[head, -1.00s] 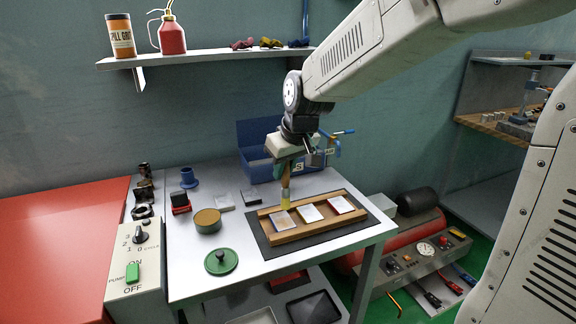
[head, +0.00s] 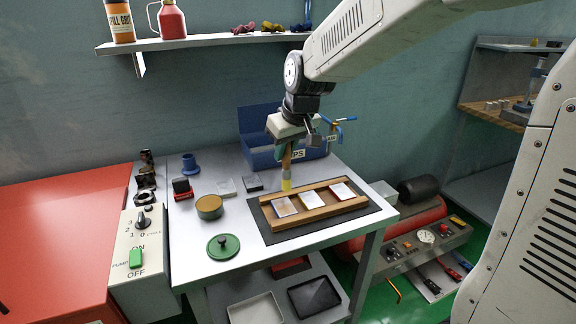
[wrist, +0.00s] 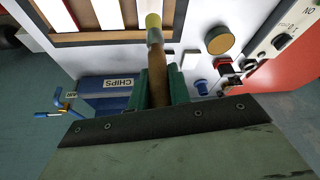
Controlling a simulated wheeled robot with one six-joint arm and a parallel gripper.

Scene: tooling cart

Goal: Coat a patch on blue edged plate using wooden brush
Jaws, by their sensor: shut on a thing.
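My gripper (head: 288,148) is shut on the wooden brush (head: 287,168), which points down with yellow bristles; the brush also shows in the wrist view (wrist: 157,75). The bristle tip is near the back rail of a wooden rack, apparently above it. I cannot make out a blue edge on any.
The wooden rack (head: 325,208) lies on a dark mat (head: 378,210). An open tin (head: 209,204) with ochre contents and a green lid (head: 223,246) are left of it. A blue chips bin (head: 262,158) stands behind. Small blocks and a blue flanged piece (head: 190,165) are at back left.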

